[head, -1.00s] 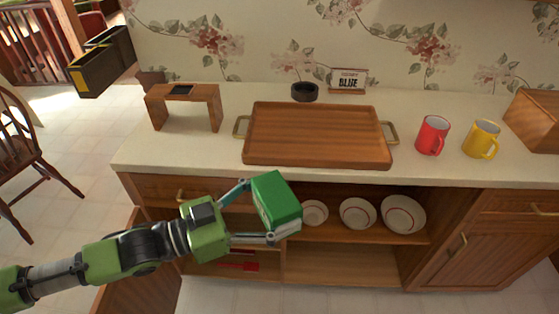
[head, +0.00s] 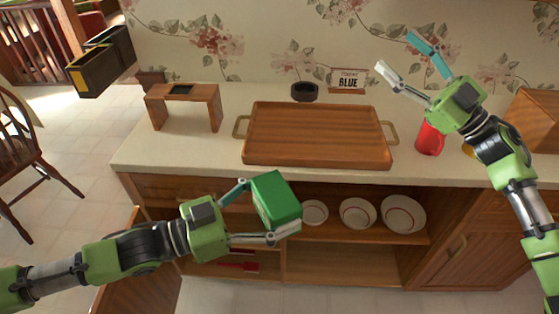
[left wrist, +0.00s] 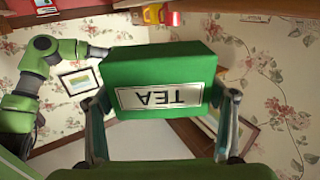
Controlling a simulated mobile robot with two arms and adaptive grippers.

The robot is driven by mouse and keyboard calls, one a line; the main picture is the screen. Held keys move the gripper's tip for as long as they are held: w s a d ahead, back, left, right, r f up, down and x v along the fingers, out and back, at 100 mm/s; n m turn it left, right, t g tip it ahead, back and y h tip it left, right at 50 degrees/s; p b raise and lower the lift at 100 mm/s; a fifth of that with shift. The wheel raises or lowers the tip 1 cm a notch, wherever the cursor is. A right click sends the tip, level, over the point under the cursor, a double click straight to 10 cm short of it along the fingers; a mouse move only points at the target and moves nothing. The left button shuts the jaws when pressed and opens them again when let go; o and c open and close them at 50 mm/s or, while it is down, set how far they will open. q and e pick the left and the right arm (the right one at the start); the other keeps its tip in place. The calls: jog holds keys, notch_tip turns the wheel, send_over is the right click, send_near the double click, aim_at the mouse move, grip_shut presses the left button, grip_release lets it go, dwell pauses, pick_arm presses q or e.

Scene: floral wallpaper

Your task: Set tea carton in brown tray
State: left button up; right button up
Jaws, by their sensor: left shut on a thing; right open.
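The tea carton is a green box (head: 275,201) with a TEA label, which shows upside down in the left wrist view (left wrist: 160,75). My left gripper (head: 258,211) is shut on the carton and holds it in front of the counter, at the height of the open shelf. The brown tray (head: 317,133) is a wooden tray with two brass handles. It lies empty on the counter, above and to the right of the carton in the head view. My right gripper (head: 397,60) is open and empty, above the counter to the right of the tray.
A red mug (head: 429,139) is partly hidden by my right arm. A wooden stand (head: 184,105) is left of the tray. A dark round dish (head: 304,92) and a small sign (head: 348,81) stand behind it. Bowls (head: 357,213) sit on the shelf below.

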jog(key=s+a+r+n+g+y, duration=0.1)
jog(key=s+a+r+n+g, duration=0.1)
jog(key=s+a+n+g, duration=0.4)
jog(key=s+a+r+n+g+y, duration=0.15)
jog(key=a+n+g, duration=0.25)
jog(key=a, duration=0.5)
jog(key=n+g+h, duration=0.3)
jog(key=n+h, duration=1.2)
jog(key=h, duration=0.5)
send_over(276, 203)
notch_tip(276, 203, down, 13)
jog(key=shift+w+r, duration=0.1)
jog(key=shift+w, duration=0.05)
jog(key=shift+w+d, duration=0.15)
jog(key=shift+d, duration=0.05)
jog(key=shift+w+d+f+t, duration=0.1)
jog(key=shift+f+t, duration=0.15)
jog(key=shift+t, duration=0.05)
jog(key=f, duration=0.3)
jog(key=w+f, duration=0.1)
jog(key=f, duration=0.7)
jog(key=shift+w+a+f, duration=0.15)
jog(key=shift+w+a, duration=0.15)
jog(key=shift+a, duration=0.1)
